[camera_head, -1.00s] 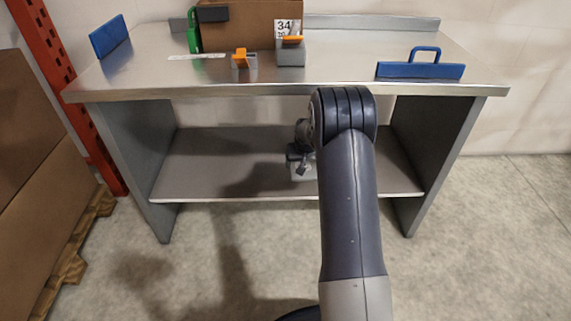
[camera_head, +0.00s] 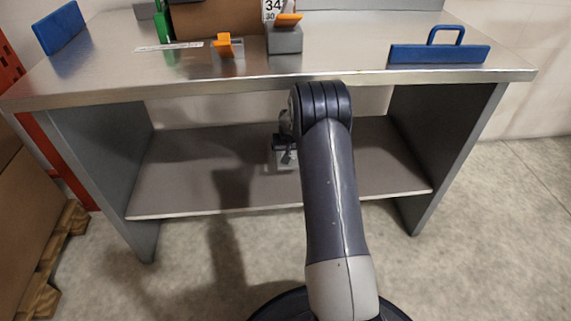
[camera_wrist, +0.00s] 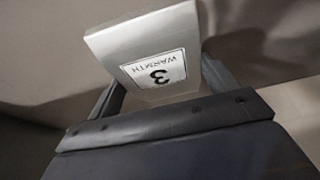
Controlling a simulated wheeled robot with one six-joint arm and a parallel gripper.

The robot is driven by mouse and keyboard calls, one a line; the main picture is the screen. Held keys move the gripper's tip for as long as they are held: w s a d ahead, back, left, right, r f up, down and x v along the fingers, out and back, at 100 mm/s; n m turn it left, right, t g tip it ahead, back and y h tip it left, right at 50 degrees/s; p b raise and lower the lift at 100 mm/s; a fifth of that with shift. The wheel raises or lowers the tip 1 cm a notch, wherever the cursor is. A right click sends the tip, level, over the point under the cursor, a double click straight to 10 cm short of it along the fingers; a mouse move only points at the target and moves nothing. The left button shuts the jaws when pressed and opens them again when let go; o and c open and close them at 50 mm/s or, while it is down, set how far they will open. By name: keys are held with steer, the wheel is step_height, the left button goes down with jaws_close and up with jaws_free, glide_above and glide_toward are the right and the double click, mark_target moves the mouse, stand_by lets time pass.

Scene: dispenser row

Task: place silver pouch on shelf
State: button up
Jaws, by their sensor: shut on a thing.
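The silver pouch (camera_wrist: 140,38) fills the upper middle of the wrist view, with a white label reading "WARMTH 3" that appears upside down. My gripper (camera_wrist: 160,88) is shut on it, one finger on each side. In the head view my arm hides most of the gripper, and a small grey part of the held pouch (camera_head: 287,160) shows just left of the arm. The lower shelf (camera_head: 200,180) of the metal table lies behind and around it. I cannot tell whether the pouch touches the shelf.
The tabletop (camera_head: 340,60) is above the shelf. It bears a cardboard box (camera_head: 215,22), two dispensers with orange tops, one grey one (camera_head: 285,40), and a blue handled piece (camera_head: 440,53). Side panels (camera_head: 105,160) bound the shelf. The shelf looks bare. Brown boxes (camera_head: 30,200) stand at left.

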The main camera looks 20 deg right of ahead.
step_height(320, 180, down, 6)
steer(key=shift+b, duration=1.15)
steer(key=shift+f, duration=0.2)
steer(key=o, duration=1)
steer(key=shift+r, duration=0.1)
steer(key=p+v, duration=0.4)
steer(key=v, duration=0.8)
steer(key=shift+r+p, duration=0.1)
steer(key=shift+p, duration=0.3)
